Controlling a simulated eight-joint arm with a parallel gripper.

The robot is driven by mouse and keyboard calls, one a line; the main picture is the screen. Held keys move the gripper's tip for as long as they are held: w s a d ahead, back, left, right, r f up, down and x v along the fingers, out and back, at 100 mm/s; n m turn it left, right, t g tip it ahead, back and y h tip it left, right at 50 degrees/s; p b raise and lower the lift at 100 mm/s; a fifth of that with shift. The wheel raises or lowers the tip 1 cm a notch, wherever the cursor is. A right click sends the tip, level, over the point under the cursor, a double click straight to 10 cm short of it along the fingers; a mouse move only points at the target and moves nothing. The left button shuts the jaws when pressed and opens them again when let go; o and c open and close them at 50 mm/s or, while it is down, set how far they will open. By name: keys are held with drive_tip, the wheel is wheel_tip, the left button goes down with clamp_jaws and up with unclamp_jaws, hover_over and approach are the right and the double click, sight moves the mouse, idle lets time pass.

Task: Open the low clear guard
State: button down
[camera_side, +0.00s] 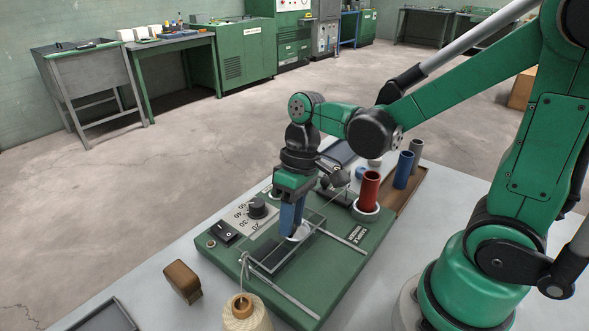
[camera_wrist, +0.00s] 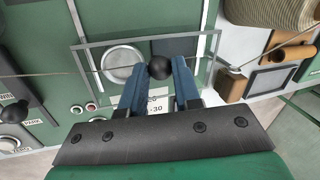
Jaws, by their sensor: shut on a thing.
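The low clear guard (camera_side: 301,245) is a see-through panel in a thin frame, over the green machine base (camera_side: 345,262). In the wrist view its frame (camera_wrist: 214,52) spans the upper middle, with a round silver disc (camera_wrist: 123,57) seen by it. My gripper (camera_side: 291,232) reaches down at the guard from above. In the wrist view the blue fingers of my gripper (camera_wrist: 159,72) are closed on a black ball knob (camera_wrist: 160,66) at the guard's near edge. In the side view the fingers hide the knob. The guard looks low and about flat; its exact tilt is unclear.
A dial (camera_side: 257,207) and a black switch (camera_side: 223,232) sit on the base's left. A red tube (camera_side: 369,189) stands behind the guard, blue (camera_side: 404,169) and grey (camera_side: 416,150) tubes beyond. A twine cone (camera_side: 246,314) and brown block (camera_side: 182,281) are in front. Thread crosses the guard.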

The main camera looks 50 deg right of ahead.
drive_tip(key=shift+s, duration=4)
drive_tip(key=c, duration=0.6)
unclamp_jaws()
drive_tip(key=shift+r, duration=0.1)
drive_tip(key=v, duration=0.5)
drive_tip(key=shift+r, duration=0.2)
drive_tip(key=shift+w+d, duration=0.1)
